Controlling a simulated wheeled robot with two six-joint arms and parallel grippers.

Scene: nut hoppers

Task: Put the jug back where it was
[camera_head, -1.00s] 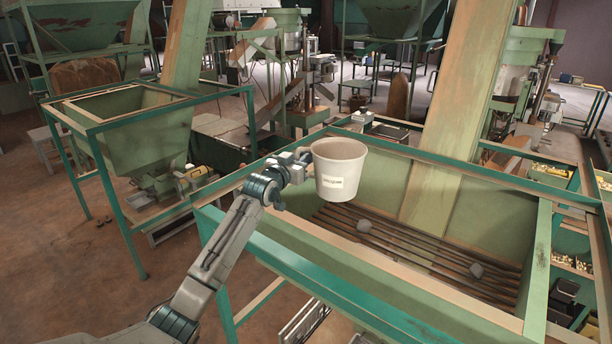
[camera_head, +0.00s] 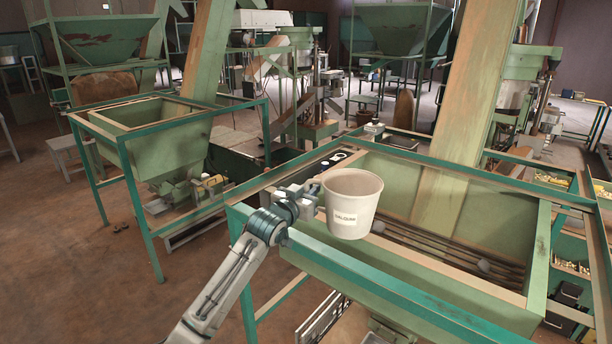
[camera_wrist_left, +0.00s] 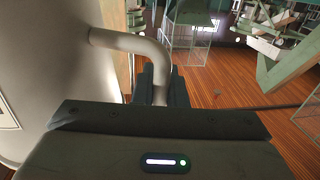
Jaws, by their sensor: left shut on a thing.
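The jug is a cream-white, bucket-like vessel (camera_head: 350,204) with a dark-lettered label on its side. In the left wrist view the handle (camera_wrist_left: 130,40) curves from the jug's pale wall (camera_wrist_left: 45,70) down between the dark fingers (camera_wrist_left: 160,85). The jug's inside is only partly visible. My right gripper is not in view.
The hopper has dark bars (camera_head: 440,245) inside, with grey lumps on them, and a tall sloping chute (camera_head: 455,130). A second green hopper (camera_head: 165,145) stands at the left in a frame. Brown floor (camera_head: 80,270) is open at the lower left.

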